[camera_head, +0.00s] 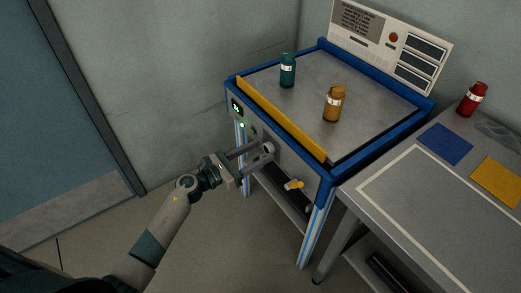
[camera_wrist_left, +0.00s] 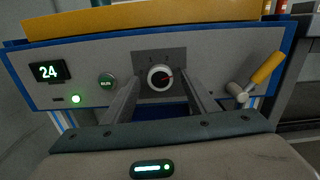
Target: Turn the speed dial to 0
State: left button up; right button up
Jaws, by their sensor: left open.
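The pointer is turned to the right. In the head view the dial (camera_head: 268,148) shows at the tips of my left gripper. My left gripper (camera_wrist_left: 158,92) is open, with one finger on each side of the dial; I cannot tell whether the fingers touch it. The display (camera_wrist_left: 49,72) on the panel reads 24. My right gripper is not in view.
A green button (camera_wrist_left: 107,84) and a lit green lamp (camera_wrist_left: 75,99) are left of the dial. A yellow-handled lever (camera_wrist_left: 262,72) sticks out on the right. A teal bottle (camera_head: 288,70) and an amber bottle (camera_head: 333,103) stand on the machine top. A side table (camera_head: 420,211) adjoins at right.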

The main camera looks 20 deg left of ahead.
pick_arm(q)
jog(key=shift+w+d, duration=0.35)
jog(key=shift+w, duration=0.15)
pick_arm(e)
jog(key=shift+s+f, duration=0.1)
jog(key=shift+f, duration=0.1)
pick_arm(q)
jog(key=shift+c, duration=0.4)
jog(key=c, duration=1)
